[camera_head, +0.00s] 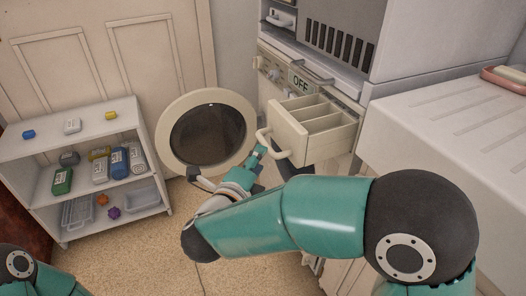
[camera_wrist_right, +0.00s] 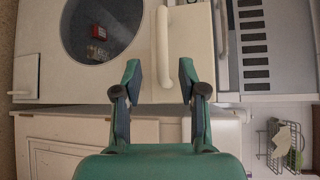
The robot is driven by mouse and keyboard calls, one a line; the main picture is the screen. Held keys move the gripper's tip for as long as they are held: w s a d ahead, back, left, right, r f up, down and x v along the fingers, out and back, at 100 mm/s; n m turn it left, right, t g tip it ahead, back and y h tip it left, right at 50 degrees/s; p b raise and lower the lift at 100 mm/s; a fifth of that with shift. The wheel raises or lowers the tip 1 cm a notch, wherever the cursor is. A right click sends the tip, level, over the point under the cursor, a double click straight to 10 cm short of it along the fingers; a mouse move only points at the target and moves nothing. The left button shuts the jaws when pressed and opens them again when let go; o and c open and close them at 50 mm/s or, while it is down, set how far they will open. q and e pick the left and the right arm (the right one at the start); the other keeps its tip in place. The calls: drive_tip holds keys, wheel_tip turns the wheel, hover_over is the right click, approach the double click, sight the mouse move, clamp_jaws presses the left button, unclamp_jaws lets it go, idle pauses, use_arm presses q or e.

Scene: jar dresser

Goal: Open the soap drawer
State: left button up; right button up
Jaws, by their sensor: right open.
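The soap drawer (camera_head: 330,142) is pulled out of the washing machine in the head view, and its open top shows several compartments. Its pale curved handle (camera_head: 264,140) is on the drawer front. In the right wrist view the handle (camera_wrist_right: 162,40) stands upright in the picture, beyond the gap between the fingertips. My right gripper (camera_wrist_right: 160,78) is open, with nothing between its fingers. In the head view it is close by the handle, partly hidden by my own arm, and I cannot tell if it touches. My left gripper is out of view.
The round washer door (camera_head: 207,132) stands open left of the drawer. A pale counter (camera_head: 455,120) with a pink dish (camera_head: 505,78) is at the right. The floor between shelf and machine is clear.

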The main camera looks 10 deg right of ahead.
drive_tip(key=v, duration=0.5)
drive_tip(key=shift+f, duration=0.1)
idle(0.3)
